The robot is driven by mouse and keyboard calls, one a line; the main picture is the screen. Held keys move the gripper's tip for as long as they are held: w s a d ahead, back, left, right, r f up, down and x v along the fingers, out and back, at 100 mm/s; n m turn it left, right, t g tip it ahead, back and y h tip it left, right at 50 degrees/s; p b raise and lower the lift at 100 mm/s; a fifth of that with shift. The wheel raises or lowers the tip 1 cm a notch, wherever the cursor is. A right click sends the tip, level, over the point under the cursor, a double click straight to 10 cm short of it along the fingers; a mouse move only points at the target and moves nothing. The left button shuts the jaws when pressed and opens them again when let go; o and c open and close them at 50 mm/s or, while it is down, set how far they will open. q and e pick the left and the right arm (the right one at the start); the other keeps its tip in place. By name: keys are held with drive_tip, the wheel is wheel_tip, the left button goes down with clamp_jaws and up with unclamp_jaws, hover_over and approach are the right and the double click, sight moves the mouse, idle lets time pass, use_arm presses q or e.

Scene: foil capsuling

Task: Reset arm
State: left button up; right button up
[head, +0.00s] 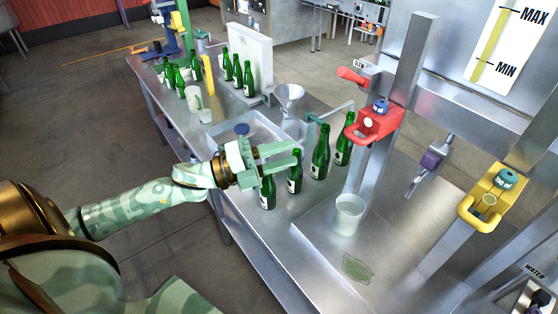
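My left arm comes in from the left, and its green gripper (297,152) is over the front edge of the metal table (325,255). Its two fingers are apart and point right, with nothing clearly held between them. A green bottle (267,193) stands partly hidden below the gripper. Another green bottle (295,178) stands close to the fingertips in the picture; I cannot tell whether they touch. Two more green bottles, one nearer (320,158) and one farther (343,151), stand upright to the right. My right gripper is not in view.
A red device (375,124) and a yellow device (487,200) are mounted on metal posts at the right. A funnel (288,93), a sink (256,128) and more bottles stand farther back. The floor at left is clear.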

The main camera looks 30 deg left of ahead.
use_arm(q)
drive_tip(key=shift+s+a, duration=0.25)
drive_tip(key=shift+s, duration=0.05)
idle(0.4)
